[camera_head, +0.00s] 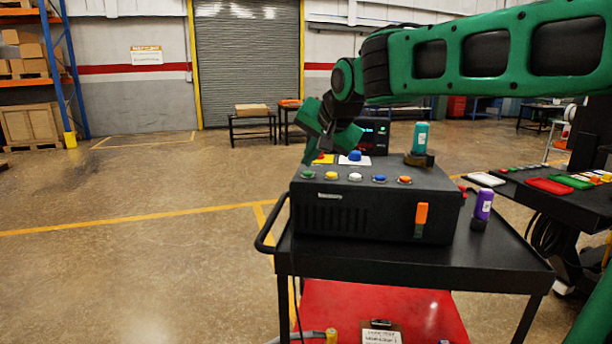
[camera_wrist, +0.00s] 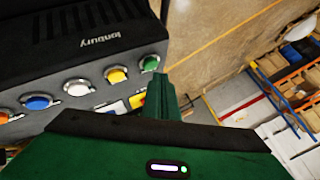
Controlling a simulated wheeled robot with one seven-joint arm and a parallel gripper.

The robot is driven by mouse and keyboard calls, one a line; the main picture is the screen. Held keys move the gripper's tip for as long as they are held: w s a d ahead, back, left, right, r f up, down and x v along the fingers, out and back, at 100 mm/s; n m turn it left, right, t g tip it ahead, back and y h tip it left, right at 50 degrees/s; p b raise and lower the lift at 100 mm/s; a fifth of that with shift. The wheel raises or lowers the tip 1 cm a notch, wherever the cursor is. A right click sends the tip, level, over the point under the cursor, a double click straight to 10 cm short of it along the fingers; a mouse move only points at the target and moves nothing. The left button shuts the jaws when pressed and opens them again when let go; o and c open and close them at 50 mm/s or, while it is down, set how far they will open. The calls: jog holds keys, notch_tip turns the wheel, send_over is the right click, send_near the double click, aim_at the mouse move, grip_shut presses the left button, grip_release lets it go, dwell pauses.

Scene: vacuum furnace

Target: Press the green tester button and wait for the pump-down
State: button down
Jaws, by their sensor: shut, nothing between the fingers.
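The black tester box (camera_head: 375,215) stands on a black cart, with a row of coloured buttons on its sloped top edge. The green button (camera_head: 308,175) is at the left end of that row. It also shows in the wrist view (camera_wrist: 149,64), in a metal ring. My gripper (camera_head: 308,160) is shut and empty, pointing down close above the green button. In the wrist view its fingertips (camera_wrist: 160,80) overlap the near edge of the button's ring. I cannot tell whether they touch. A dark display (camera_head: 374,132) with small lit marks stands behind the box; its text is unreadable.
Yellow (camera_head: 331,176), white, blue and orange buttons sit right of the green one. A teal cylinder (camera_head: 420,138) stands on top of the box. A purple bottle (camera_head: 483,206) stands on the cart at right. The floor left of the cart is clear.

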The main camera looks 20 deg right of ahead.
aim_at(310, 179)
jog(key=shift+r, duration=0.15)
jog(key=shift+r, duration=2.5)
